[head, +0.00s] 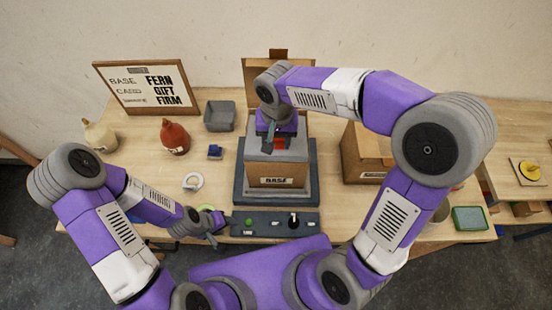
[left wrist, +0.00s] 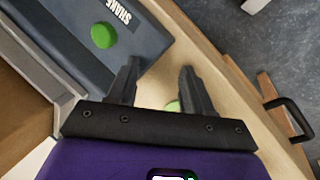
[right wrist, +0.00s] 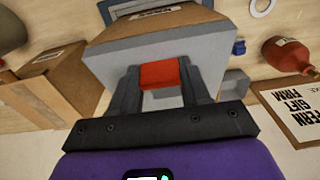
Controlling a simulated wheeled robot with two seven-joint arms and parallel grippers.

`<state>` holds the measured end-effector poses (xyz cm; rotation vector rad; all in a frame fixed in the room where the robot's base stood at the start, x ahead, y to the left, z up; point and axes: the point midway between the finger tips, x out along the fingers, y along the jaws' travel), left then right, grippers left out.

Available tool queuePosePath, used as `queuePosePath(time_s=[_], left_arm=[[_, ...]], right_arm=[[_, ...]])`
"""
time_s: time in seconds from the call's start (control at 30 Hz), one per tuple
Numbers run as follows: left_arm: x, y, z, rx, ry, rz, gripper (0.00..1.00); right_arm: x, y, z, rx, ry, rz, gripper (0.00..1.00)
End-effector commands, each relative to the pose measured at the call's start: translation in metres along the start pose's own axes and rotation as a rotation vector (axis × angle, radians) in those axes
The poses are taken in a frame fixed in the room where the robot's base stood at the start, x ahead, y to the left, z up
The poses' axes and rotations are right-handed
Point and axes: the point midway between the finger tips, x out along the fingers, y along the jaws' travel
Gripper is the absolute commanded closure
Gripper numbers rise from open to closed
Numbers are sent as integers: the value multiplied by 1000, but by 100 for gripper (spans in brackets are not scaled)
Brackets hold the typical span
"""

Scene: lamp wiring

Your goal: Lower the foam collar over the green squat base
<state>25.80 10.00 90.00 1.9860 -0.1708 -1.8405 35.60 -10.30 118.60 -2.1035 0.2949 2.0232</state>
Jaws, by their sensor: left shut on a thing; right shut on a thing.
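My right gripper (head: 268,138) is over the open carton marked BASE (head: 277,182). In the right wrist view its fingers are shut on a red block (right wrist: 160,75), at the edge of a grey slab (right wrist: 140,50) that looks like the foam collar. The grey piece (head: 290,150) covers the carton's top; whether it is seated or just above I cannot tell. No green squat base shows in the carton; its inside is hidden. My left gripper (head: 216,228) is low by the control panel's left end, shut on a green thing (left wrist: 172,106), mostly hidden.
The control panel (head: 270,231) has a green button (head: 248,222) and a black knob. The carton stands on a dark tray (head: 240,190). A red bottle-shaped lamp base (head: 174,137), grey bin (head: 220,115) and white ring (head: 193,181) are left; another carton (head: 366,160) is right.

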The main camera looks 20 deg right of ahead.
Motion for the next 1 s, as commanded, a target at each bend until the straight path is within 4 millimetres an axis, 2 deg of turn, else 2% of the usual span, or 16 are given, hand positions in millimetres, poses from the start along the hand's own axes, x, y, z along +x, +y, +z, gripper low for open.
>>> queuePosePath(time_s=[0.03,1.0], left_arm=[[26,-16,6,-19,-26,-23,57],[1,-8,10,-29,-44,-30,57]], right_arm=[[19,5,5,1,-26,21,100],[-25,2,-3,-6,-15,13,100]])
